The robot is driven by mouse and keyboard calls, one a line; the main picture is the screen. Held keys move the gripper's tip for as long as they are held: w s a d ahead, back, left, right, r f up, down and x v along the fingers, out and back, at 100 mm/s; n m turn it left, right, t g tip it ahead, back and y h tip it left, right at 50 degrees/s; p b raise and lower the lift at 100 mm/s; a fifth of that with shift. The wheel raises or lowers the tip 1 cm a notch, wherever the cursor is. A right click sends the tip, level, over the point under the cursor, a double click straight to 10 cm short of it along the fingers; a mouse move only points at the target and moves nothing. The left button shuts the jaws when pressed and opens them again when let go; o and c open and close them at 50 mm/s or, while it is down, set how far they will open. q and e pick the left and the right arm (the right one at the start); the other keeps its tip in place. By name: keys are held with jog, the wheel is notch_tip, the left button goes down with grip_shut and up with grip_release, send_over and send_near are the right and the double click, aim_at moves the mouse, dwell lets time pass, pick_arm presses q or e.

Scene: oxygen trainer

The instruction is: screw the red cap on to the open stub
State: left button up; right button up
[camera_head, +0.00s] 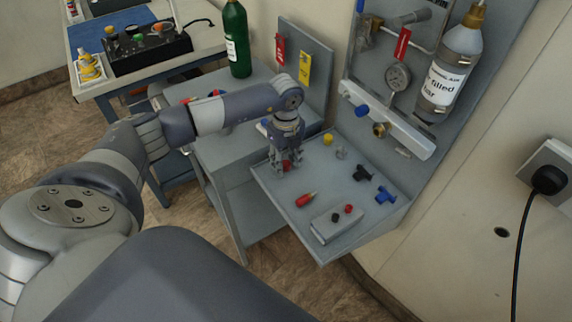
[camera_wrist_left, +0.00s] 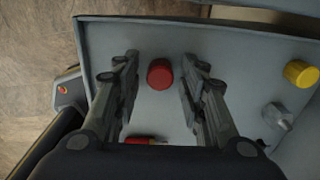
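A red cap (camera_wrist_left: 160,74) stands on the grey shelf (camera_head: 277,194) between the fingers of my left gripper (camera_wrist_left: 160,64). The fingers are apart, with a visible gap on each side of the cap. In the head view the left gripper (camera_head: 286,163) points down at the shelf's far left part, and the cap (camera_head: 287,165) shows only partly between the fingers. A white manifold bar (camera_head: 399,136) on the wall panel carries a blue fitting (camera_head: 361,110) and a brass fitting (camera_head: 380,130). I cannot tell which point is the open stub. My right gripper is not in view.
On the shelf lie a yellow cap (camera_head: 328,139), a grey piece (camera_head: 341,152), a black handle (camera_head: 362,173), a blue handle (camera_head: 385,196), a red-handled item (camera_head: 305,200) and a grey block (camera_head: 338,224). A labelled bottle (camera_head: 451,70) and gauge (camera_head: 398,77) are on the panel.

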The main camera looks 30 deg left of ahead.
aim_at(286, 163)
pick_arm(q)
grip_shut()
jog(key=shift+r, duration=0.1)
jog(key=shift+r+p, duration=1.6)
jog(key=shift+r, duration=0.3)
